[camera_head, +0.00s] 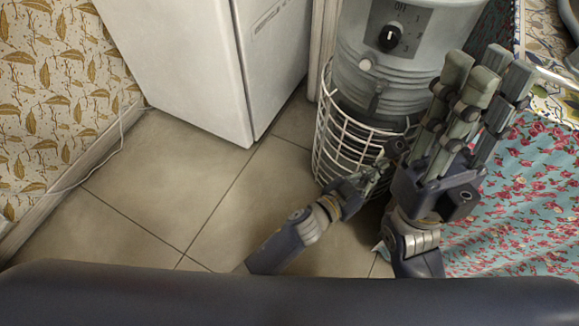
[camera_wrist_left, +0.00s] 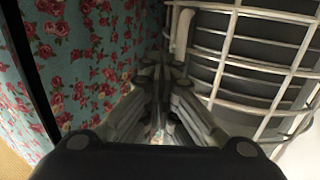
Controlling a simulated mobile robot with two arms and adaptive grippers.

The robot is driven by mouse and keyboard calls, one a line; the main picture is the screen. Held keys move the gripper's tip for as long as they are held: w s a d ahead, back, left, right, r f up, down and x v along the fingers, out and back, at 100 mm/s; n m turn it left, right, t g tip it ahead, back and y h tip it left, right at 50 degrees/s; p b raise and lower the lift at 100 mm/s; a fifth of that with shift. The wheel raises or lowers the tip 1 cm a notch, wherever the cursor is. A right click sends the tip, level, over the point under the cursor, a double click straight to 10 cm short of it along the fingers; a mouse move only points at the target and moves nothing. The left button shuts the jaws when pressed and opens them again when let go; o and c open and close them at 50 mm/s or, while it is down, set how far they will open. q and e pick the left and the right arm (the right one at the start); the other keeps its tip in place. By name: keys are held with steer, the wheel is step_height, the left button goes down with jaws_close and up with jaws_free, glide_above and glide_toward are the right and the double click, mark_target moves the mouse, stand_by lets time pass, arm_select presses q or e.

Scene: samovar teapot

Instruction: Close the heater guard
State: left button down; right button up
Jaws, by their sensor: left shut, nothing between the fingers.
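The grey cylindrical heater (camera_head: 392,70) stands at the upper middle of the head view, with a dial on its front. The white wire heater guard (camera_head: 335,145) curves around its lower left and front. In the left wrist view the guard (camera_wrist_left: 235,60) fills the right side, and its end bar stands just beyond my fingertips. My left gripper (camera_head: 385,168) is shut and empty beside the guard's front right part; it also shows in the left wrist view (camera_wrist_left: 160,75). Whether it touches the wire I cannot tell. My right gripper (camera_head: 484,75) is raised right of the heater, fingers extended, seemingly open and empty.
A white cabinet (camera_head: 190,60) stands left of the heater. A blue floral cloth (camera_head: 525,200) hangs at the right, close to both grippers. A cable (camera_head: 100,160) runs along the left wall. The tiled floor (camera_head: 150,205) left of the guard is clear.

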arm_select(q)
steer(key=shift+x, duration=0.9)
